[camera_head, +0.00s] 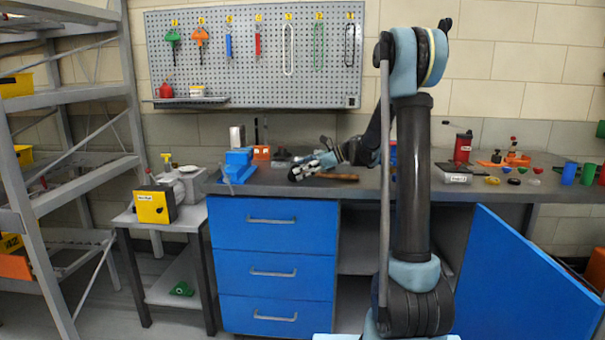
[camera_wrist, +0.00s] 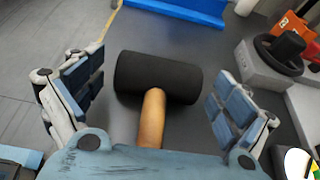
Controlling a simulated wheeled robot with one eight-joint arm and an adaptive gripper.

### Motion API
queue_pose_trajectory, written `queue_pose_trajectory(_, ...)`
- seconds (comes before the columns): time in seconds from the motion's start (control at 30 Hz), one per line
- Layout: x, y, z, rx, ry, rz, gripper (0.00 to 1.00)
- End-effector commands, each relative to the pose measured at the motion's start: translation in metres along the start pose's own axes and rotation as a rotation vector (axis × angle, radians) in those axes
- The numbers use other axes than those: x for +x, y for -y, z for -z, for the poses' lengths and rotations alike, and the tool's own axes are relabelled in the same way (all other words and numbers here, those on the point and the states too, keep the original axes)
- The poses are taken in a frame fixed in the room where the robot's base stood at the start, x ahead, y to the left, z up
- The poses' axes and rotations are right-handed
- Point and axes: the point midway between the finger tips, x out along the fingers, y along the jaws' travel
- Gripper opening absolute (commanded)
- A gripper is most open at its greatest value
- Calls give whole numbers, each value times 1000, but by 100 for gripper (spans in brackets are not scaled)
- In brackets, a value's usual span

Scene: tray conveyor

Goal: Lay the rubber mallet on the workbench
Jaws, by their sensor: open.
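The rubber mallet has a black cylindrical head (camera_wrist: 158,77) and a wooden handle (camera_wrist: 151,118). In the head view, its handle (camera_head: 340,177) shows on the dark workbench top (camera_head: 385,185), and the mallet appears to lie there. My gripper (camera_head: 312,169) is above the mallet, near the left end of the bench. In the wrist view, my gripper (camera_wrist: 160,95) is open, with its finger pads on either side of the mallet head and gaps on both sides. The lower end of the handle is hidden by my gripper's palm.
A red canister (camera_head: 463,147), a grey scale (camera_head: 453,174) and several small cups stand to the right. A blue cabinet door (camera_head: 525,275) hangs open. A side table (camera_head: 180,217) holds a yellow box.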

Motion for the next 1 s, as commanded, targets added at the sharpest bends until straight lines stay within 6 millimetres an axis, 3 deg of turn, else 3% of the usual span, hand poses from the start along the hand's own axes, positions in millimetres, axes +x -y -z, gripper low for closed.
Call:
queue_pose_trajectory(0.17, -19, 0, 0, 1, 0, 2, 95)
queue_pose_trajectory(0.6, -98, 0, 0, 1, 0, 1, 95)
queue_pose_trajectory(0.8, -116, 0, 0, -1, 0, 0, 95)
queue_pose_trajectory(1.0, -119, -3, 0, -7, -6, -1, 95)
